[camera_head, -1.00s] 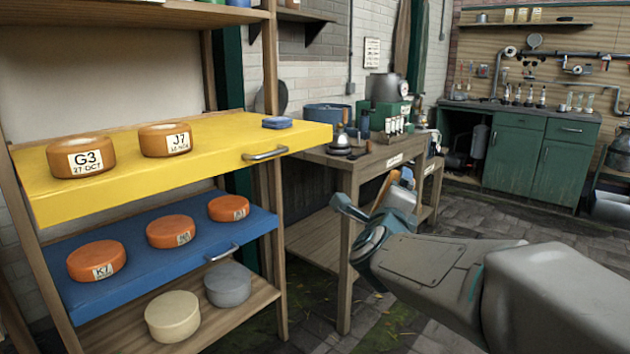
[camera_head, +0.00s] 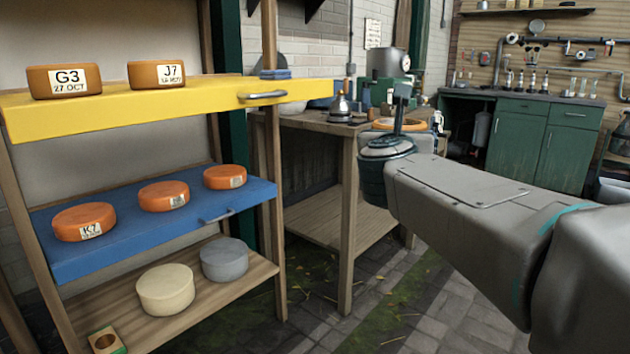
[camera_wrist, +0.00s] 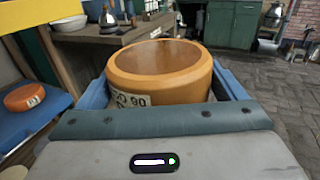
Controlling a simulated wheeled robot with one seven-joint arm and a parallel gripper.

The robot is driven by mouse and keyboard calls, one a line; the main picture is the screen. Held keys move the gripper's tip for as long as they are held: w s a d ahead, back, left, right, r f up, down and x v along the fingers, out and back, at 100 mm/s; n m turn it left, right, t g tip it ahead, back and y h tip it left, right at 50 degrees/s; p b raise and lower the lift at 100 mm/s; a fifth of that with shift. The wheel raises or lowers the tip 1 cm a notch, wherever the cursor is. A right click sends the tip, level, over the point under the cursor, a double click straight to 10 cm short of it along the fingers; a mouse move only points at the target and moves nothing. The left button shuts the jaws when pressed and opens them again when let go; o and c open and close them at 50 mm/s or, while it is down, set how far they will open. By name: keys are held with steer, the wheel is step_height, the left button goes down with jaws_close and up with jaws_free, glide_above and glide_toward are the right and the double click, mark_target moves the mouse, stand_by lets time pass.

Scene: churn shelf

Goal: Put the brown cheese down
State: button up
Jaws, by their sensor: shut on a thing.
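The brown cheese (camera_wrist: 165,78) is a round orange-brown wheel with a pale label, partly cut off, on its near side. In the wrist view it sits between the two blue jaws of my gripper (camera_wrist: 162,90), which is shut on it. In the head view my gripper (camera_head: 398,130) is to the right of the shelf rack, in front of the wooden bench, and the held cheese (camera_head: 417,126) shows partly behind it. The cheese's far underside is hidden.
The yellow shelf (camera_head: 200,105) holds cheeses G3 (camera_head: 64,81) and J7 (camera_head: 156,74), with bare room to their right. The blue shelf (camera_head: 130,238) holds 3 orange cheeses. The wooden shelf (camera_head: 205,300) below holds a cream wheel and a grey wheel. The bench (camera_head: 330,125) carries several items.

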steer(key=shift+r+m, duration=0.15)
steer(key=shift+m, duration=0.15)
